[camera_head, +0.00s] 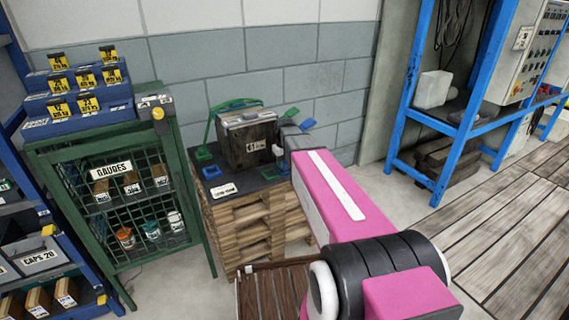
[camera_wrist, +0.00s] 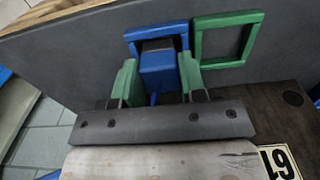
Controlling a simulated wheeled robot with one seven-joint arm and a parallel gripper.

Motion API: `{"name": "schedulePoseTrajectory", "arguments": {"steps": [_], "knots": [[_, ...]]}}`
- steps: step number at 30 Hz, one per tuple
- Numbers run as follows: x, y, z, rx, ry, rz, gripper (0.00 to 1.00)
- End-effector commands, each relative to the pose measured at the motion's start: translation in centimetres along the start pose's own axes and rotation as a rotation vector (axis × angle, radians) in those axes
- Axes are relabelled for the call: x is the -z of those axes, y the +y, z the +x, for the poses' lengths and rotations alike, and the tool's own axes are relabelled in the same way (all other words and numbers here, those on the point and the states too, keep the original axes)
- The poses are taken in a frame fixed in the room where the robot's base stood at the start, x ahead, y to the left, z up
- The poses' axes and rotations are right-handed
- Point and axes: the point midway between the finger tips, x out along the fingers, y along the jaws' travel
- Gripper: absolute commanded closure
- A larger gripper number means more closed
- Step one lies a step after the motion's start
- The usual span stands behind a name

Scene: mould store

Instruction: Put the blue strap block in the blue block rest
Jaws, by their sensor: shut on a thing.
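The blue strap block (camera_wrist: 157,70) is between the green finger pads of my gripper (camera_wrist: 160,82) in the wrist view, and my gripper is shut on it. The blue block rest (camera_wrist: 144,33) is a square blue frame just beyond the block. The block overlaps the frame's near side and covers much of its opening; I cannot tell whether it is inside or still above. My gripper's fingertips cannot be clearly made out there.
A green square frame (camera_wrist: 228,38) is right beside the blue rest. In the head view, a dark labelled box (camera_head: 247,140) stands on the pallet stack (camera_head: 250,225). A green mesh cabinet (camera_head: 125,200) stands to the left. Blue shelving (camera_head: 452,125) is at the right.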

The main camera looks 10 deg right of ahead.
Motion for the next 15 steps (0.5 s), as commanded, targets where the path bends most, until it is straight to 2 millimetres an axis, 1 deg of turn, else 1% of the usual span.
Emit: {"name": "schedulePoseTrajectory", "arguments": {"steps": [7,8,9,10,11,15], "knots": [[-0.01,0.00,-0.02,0.000,0.000,0.000,0.83],[-0.01,0.00,-0.02,0.000,0.000,0.000,0.59],[-0.01,0.00,-0.02,0.000,0.000,0.000,0.46],[-0.01,0.00,-0.02,0.000,0.000,0.000,0.36],[-0.01,0.00,-0.02,0.000,0.000,0.000,0.32],[-0.01,0.00,-0.02,0.000,0.000,0.000,0.32]]}}
